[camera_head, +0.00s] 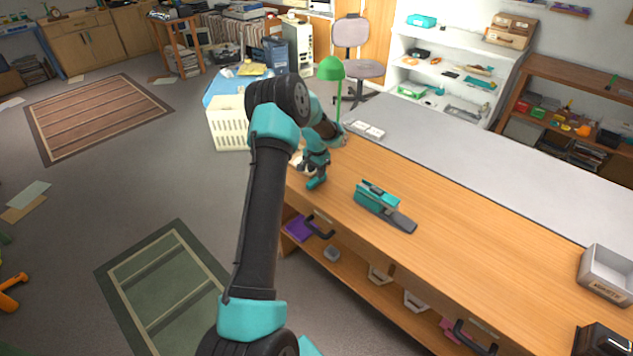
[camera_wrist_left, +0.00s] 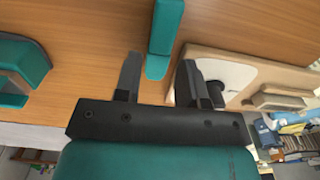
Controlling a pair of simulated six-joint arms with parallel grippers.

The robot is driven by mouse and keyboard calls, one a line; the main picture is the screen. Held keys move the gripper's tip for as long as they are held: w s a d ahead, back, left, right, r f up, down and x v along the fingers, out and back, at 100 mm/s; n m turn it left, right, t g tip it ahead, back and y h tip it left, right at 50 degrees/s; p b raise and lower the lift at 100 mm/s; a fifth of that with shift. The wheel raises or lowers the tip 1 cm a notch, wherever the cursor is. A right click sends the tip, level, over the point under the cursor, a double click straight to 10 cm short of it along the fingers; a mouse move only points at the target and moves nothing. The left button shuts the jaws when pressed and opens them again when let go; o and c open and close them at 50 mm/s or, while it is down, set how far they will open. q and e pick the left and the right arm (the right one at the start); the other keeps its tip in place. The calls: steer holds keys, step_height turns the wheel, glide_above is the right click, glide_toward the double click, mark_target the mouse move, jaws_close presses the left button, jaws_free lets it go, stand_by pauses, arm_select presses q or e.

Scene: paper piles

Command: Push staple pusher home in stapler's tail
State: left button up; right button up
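The stapler (camera_head: 378,199) lies on the wooden bench, its teal body towards the back left and its dark grey tail (camera_head: 402,223) pointing to the front right. I cannot make out the staple pusher in the tail. My left gripper (camera_head: 313,176) is over the left end of the bench, to the left of the stapler and apart from it. In the left wrist view its two dark fingers (camera_wrist_left: 158,68) stand apart. A teal bar (camera_wrist_left: 166,35) shows ahead, its near end between the fingers with a gap on each side; I cannot tell what it is. My right gripper is not in view.
The bench top (camera_head: 470,230) is clear around the stapler. A grey open box (camera_head: 606,274) stands at its right end, with a dark object (camera_head: 600,340) in front. A green lamp (camera_head: 331,69) stands beyond my wrist. Open shelf space is below the bench top.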

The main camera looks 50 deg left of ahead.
arm_select(q)
step_height(320, 180, down, 4)
steer(key=shift+w+a+f, duration=0.1)
stand_by(0.5)
steer(key=c, duration=0.5)
steer(key=shift+c, duration=0.2)
step_height(320, 180, up, 10)
stand_by(0.4)
stand_by(0.6)
